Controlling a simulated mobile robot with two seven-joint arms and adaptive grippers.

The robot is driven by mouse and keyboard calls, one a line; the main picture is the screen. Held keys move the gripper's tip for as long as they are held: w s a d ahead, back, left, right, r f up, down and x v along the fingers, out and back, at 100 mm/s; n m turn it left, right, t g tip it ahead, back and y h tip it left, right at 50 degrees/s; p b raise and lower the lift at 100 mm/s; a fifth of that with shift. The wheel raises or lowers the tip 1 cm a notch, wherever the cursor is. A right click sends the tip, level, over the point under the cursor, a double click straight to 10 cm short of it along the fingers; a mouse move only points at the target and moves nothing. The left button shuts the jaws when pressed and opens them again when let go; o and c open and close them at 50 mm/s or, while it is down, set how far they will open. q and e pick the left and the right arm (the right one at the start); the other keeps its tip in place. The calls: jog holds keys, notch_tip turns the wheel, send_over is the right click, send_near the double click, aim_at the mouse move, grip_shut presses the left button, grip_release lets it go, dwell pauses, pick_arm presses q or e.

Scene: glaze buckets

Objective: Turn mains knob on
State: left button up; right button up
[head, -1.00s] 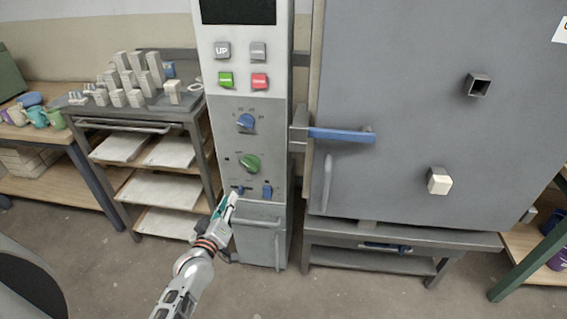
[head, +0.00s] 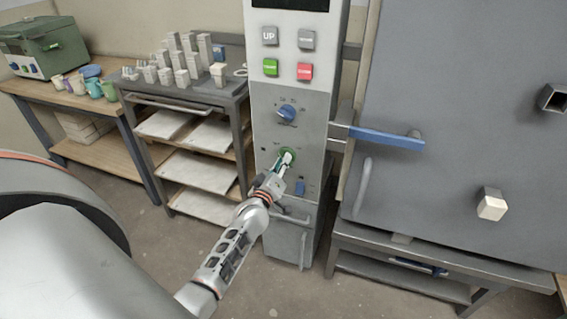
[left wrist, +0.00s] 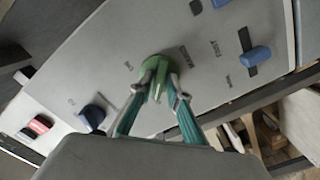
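The green knob (head: 288,154) is on the kiln's grey control panel, below the blue knob (head: 287,113). I take the green one as the mains knob; its small labels are hard to read. In the left wrist view, my left gripper (left wrist: 160,82) has its two fingertips on either side of the raised ridge of the green knob (left wrist: 154,66), close against it. It looks shut on that ridge. In the head view my left gripper (head: 284,162) reaches up to the knob from below and covers part of it. My right gripper is not in view.
Below the knob is a blue switch (head: 300,187). UP, green and red buttons are above. To the right is the large kiln door (head: 460,130) with a blue handle (head: 387,138). A rack (head: 185,100) with pale pieces stands left of the panel.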

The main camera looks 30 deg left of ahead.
pick_arm(q)
grip_shut()
jog(key=m+p, duration=0.3)
jog(key=m, duration=1.4)
jog(key=shift+w+m, duration=0.1)
jog(key=shift+m, duration=0.3)
dwell(0.7)
